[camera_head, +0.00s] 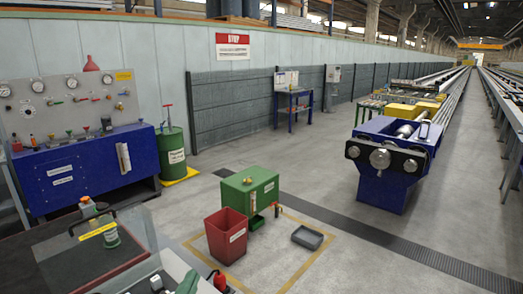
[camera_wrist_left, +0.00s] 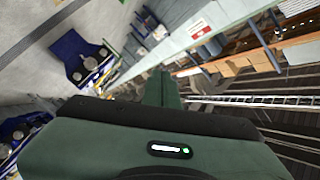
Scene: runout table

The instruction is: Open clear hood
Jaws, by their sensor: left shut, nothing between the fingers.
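The clear hood (camera_head: 62,248) is a see-through cover over a dark bench top at the lower left of the head view. It has a black bar handle and a yellow label, and looks down. A green device with an orange cap (camera_head: 88,207) shows at the hood. My left gripper (camera_head: 187,283) shows only as a dark green part at the bottom edge, right of the hood and apart from it. In the left wrist view its fingers (camera_wrist_left: 162,88) are together and empty. The hood cannot be made out there. My right gripper is not in view.
A red bin (camera_head: 226,236), a green tank (camera_head: 249,192) and a grey tray (camera_head: 307,238) stand on the floor beyond the bench. A blue gauge cabinet (camera_head: 80,172) is behind at left. The blue-ended runout table (camera_head: 385,160) is at right. Open floor lies between.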

